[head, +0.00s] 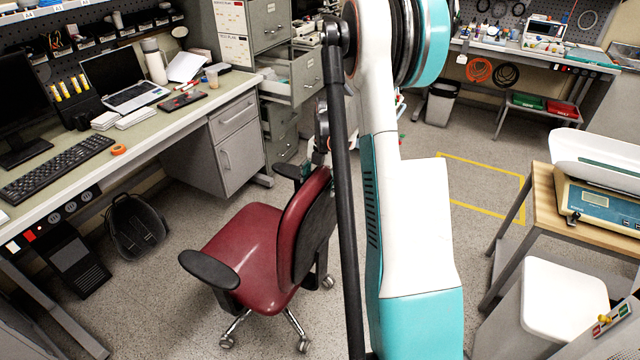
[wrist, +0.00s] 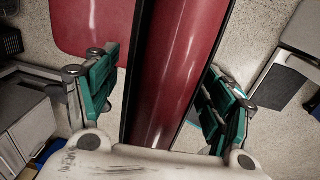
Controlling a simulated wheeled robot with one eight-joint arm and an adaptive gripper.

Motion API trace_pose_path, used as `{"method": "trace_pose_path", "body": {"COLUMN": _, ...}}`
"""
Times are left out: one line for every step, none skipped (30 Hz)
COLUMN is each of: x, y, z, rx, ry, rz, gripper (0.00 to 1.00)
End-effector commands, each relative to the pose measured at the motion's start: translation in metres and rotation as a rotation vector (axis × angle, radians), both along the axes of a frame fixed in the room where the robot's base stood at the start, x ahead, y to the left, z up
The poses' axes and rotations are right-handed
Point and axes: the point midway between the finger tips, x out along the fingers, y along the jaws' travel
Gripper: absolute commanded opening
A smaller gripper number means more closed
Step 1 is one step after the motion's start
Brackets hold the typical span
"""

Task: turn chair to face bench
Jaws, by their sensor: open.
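The red chair (head: 240,250) with black armrests stands on the floor in the head view. Its backrest is on the right and its seat points left, toward the bench (head: 140,125) along the left side. My gripper (head: 321,145) is at the top of the backrest, partly hidden by my arm. In the wrist view my gripper (wrist: 160,92) is open, with one teal finger on each side of the red backrest (wrist: 185,70). Gaps show between fingers and backrest; contact is not visible. The seat (wrist: 88,25) shows at upper left. My arm hides part of the chair's right side.
A drawer cabinet (head: 283,75) with an open drawer is behind the chair. A wooden cart (head: 545,205) and a white-lidded bin (head: 562,297) are at right. Floor left of the chair is clear.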

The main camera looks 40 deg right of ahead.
Motion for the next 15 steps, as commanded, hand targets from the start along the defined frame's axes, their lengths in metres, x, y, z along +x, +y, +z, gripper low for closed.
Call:
{"method": "trace_pose_path", "body": {"x": -0.001, "y": 0.000, "z": 0.008, "rx": 0.000, "ry": 0.000, "rz": 0.000, "gripper": 0.75}}
{"method": "trace_pose_path", "body": {"x": -0.001, "y": 0.000, "z": 0.013, "rx": 0.000, "ry": 0.000, "rz": 0.000, "gripper": 0.75}}
{"method": "trace_pose_path", "body": {"x": -0.003, "y": 0.000, "z": 0.020, "rx": 0.000, "ry": 0.000, "rz": 0.000, "gripper": 0.75}}
{"method": "trace_pose_path", "body": {"x": -0.003, "y": -0.001, "z": 0.026, "rx": 0.000, "ry": 0.000, "rz": 0.000, "gripper": 0.75}}
{"method": "trace_pose_path", "body": {"x": -0.003, "y": -0.001, "z": 0.032, "rx": 0.000, "ry": 0.000, "rz": 0.000, "gripper": 0.75}}
{"method": "trace_pose_path", "body": {"x": -0.004, "y": -0.001, "z": 0.041, "rx": 0.000, "ry": 0.000, "rz": 0.000, "gripper": 0.75}}
{"method": "trace_pose_path", "body": {"x": -0.005, "y": -0.001, "z": 0.047, "rx": 0.000, "ry": 0.000, "rz": 0.000, "gripper": 0.75}}
{"method": "trace_pose_path", "body": {"x": -0.006, "y": -0.002, "z": 0.053, "rx": 0.000, "ry": 0.000, "rz": 0.000, "gripper": 0.75}}
{"method": "trace_pose_path", "body": {"x": -0.006, "y": -0.002, "z": 0.062, "rx": 0.000, "ry": 0.000, "rz": 0.000, "gripper": 0.75}}
{"method": "trace_pose_path", "body": {"x": -0.007, "y": -0.002, "z": 0.067, "rx": 0.000, "ry": 0.000, "rz": 0.000, "gripper": 0.75}}
{"method": "trace_pose_path", "body": {"x": -0.007, "y": -0.003, "z": 0.073, "rx": 0.000, "ry": 0.000, "rz": 0.000, "gripper": 0.75}}
{"method": "trace_pose_path", "body": {"x": -0.008, "y": -0.003, "z": 0.080, "rx": 0.000, "ry": 0.000, "rz": -0.001, "gripper": 0.75}}
{"method": "trace_pose_path", "body": {"x": -0.009, "y": -0.003, "z": 0.085, "rx": 0.000, "ry": 0.000, "rz": -0.001, "gripper": 0.75}}
{"method": "trace_pose_path", "body": {"x": -0.009, "y": -0.003, "z": 0.089, "rx": 0.000, "ry": 0.000, "rz": -0.001, "gripper": 0.75}}
{"method": "trace_pose_path", "body": {"x": -0.009, "y": -0.003, "z": 0.094, "rx": 0.000, "ry": 0.000, "rz": -0.001, "gripper": 0.75}}
